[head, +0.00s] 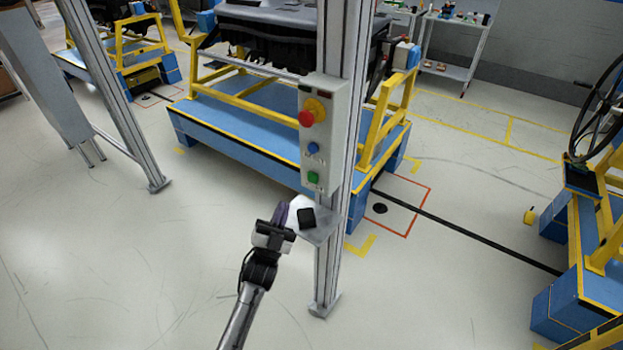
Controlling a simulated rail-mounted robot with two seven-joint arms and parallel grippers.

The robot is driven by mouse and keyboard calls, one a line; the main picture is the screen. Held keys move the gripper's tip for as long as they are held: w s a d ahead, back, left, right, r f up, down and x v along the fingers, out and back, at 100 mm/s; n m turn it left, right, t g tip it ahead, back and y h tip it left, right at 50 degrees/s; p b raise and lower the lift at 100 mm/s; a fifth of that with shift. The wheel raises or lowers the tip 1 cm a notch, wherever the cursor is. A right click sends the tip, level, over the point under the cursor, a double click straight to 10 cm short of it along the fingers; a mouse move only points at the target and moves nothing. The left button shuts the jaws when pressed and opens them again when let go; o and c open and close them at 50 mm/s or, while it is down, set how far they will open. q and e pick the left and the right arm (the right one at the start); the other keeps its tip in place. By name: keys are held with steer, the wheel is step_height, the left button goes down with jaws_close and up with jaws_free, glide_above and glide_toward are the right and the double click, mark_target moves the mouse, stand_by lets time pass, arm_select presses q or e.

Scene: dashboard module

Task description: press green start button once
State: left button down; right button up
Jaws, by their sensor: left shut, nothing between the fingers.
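The green start button (313,177) is at the bottom of a light grey control box (325,140) fixed to a metal post. A blue button (313,147) sits above it, and a red emergency knob (309,115) on a yellow base is near the top. My left gripper (306,217) shows below the box, in front of the post. It is shut and empty, and appears apart from the green button, lower in the picture. Its exact distance from the button is hard to judge. My right gripper is out of view.
Behind stands a blue and yellow carrier (240,135) with a dark dashboard module. Another carrier (563,315) is at the right. The floor at the left front is clear.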

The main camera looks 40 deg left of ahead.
mark_target(313, 178)
arm_select(q)
steer(key=w+b, duration=0.4)
steer(key=w, duration=0.5)
steer(key=shift+b, duration=0.4)
stand_by(0.7)
steer(key=shift+a, duration=0.1)
stand_by(0.6)
steer(key=shift+w, duration=0.1)
stand_by(0.7)
steer(key=shift+w, duration=0.3)
steer(key=shift+b, duration=0.35)
